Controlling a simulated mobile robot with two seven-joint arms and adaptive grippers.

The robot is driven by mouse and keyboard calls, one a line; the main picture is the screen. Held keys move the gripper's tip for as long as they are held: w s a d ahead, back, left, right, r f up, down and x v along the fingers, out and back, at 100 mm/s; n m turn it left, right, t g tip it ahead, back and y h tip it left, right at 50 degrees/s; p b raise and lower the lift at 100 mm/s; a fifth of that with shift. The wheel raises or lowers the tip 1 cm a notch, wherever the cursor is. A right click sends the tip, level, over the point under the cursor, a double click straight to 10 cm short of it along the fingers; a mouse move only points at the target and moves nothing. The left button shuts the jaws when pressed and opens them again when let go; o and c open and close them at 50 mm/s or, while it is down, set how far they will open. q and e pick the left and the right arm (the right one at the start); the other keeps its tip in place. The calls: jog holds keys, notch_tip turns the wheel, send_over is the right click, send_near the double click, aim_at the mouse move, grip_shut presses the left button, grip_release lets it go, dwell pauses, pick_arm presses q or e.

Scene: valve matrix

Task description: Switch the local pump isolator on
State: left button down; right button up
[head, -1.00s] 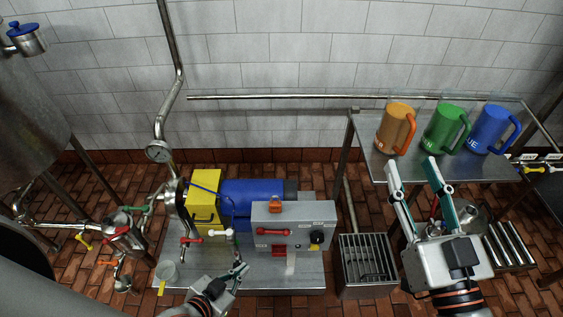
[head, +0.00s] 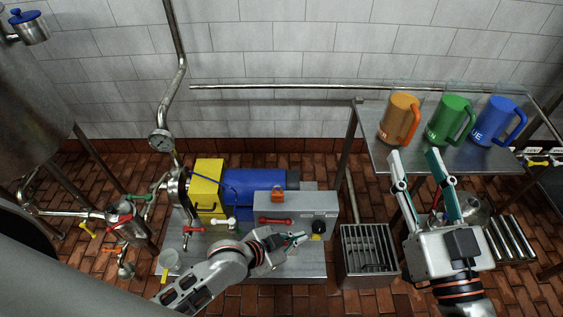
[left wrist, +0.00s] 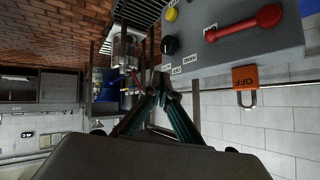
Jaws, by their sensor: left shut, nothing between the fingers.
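The grey control box (head: 262,205) stands on the steel bench. A red lever handle (head: 276,221) lies level across its front; I take it to be the pump isolator. It also shows in the left wrist view (left wrist: 243,22). An orange padlock-shaped tag marked OFF (left wrist: 246,78) sits at the box's top edge (head: 277,196). A black knob (head: 318,227) is right of the lever. My left gripper (head: 303,238) is shut and empty before the box, just below and left of the knob, apparently apart from it. My right gripper (head: 414,155) is open and empty.
A blue motor (head: 255,186) and yellow housing (head: 207,183) stand behind and left of the box. Orange, green and blue mugs (head: 400,120) stand on a shelf at right. A grated drain (head: 367,245) lies right of the bench.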

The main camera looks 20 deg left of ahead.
pick_arm(q)
jog(key=w+d+r+m+g+h, duration=0.1)
jog(key=w+d+r+m+g, duration=0.4)
jog(key=d+m, duration=0.45)
jog(key=w+a+r+m+g+y, duration=0.2)
jog(key=a+r+m, duration=0.3)
jog(key=a, duration=0.4)
jog(key=w+a+r+m+g+y, duration=0.1)
jog(key=w+a+r+m+y, duration=0.4)
jog(key=a+m, duration=0.3)
jog(key=shift+w+a+r+g, duration=0.25)
jog(key=shift+a+r+g, duration=0.15)
jog(key=shift+a+r, duration=0.1)
jog(key=shift+d+f, duration=0.1)
jog(key=shift+f, duration=0.05)
